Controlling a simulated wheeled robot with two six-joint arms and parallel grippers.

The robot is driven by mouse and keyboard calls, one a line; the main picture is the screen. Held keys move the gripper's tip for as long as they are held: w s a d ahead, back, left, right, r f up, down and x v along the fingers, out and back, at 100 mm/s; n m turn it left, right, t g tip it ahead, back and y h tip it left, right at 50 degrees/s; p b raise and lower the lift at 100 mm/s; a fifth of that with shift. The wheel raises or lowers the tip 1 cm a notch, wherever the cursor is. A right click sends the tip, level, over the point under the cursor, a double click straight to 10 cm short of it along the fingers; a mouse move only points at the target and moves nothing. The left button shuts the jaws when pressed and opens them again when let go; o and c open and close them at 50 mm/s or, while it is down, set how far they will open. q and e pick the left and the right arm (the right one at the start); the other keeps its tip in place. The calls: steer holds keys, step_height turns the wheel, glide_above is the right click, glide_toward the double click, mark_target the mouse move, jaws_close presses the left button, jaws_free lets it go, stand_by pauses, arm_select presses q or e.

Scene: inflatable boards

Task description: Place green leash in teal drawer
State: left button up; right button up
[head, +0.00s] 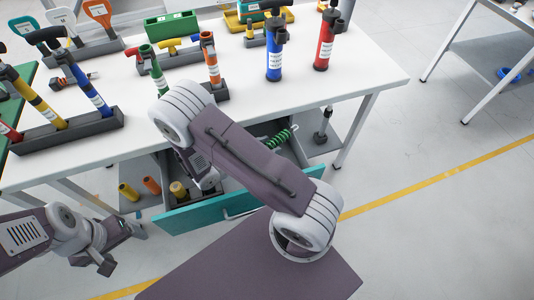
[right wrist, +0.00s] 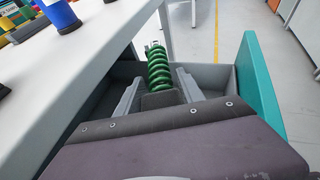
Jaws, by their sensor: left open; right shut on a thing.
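The green leash (head: 278,139) is a green coil. In the right wrist view the leash (right wrist: 158,66) stands out between the fingers of my right gripper (right wrist: 158,92), which is shut on it. In the head view my right arm hides that gripper. The teal drawer (head: 190,212) is pulled open under the table, and its teal front (right wrist: 262,85) shows at right in the right wrist view. The leash is over or within the drawer's grey interior; I cannot tell whether it touches the bottom. My left gripper (head: 112,254) is open and empty at lower left.
The white table (head: 330,85) carries several pumps, including a blue pump (head: 274,50) and a red pump (head: 325,40), plus racks of paddles and a green box (head: 171,28). Orange and yellow cylinders (head: 151,186) lie below the table.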

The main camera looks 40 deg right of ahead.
step_height(320, 180, down, 4)
steer(key=shift+r+b, duration=0.25)
steer(key=shift+b, duration=0.25)
steer(key=shift+f, duration=0.2)
steer(key=shift+f+b, duration=0.35)
steer(key=shift+f, duration=0.15)
steer(key=o, duration=1.5)
steer(key=shift+c, duration=0.2)
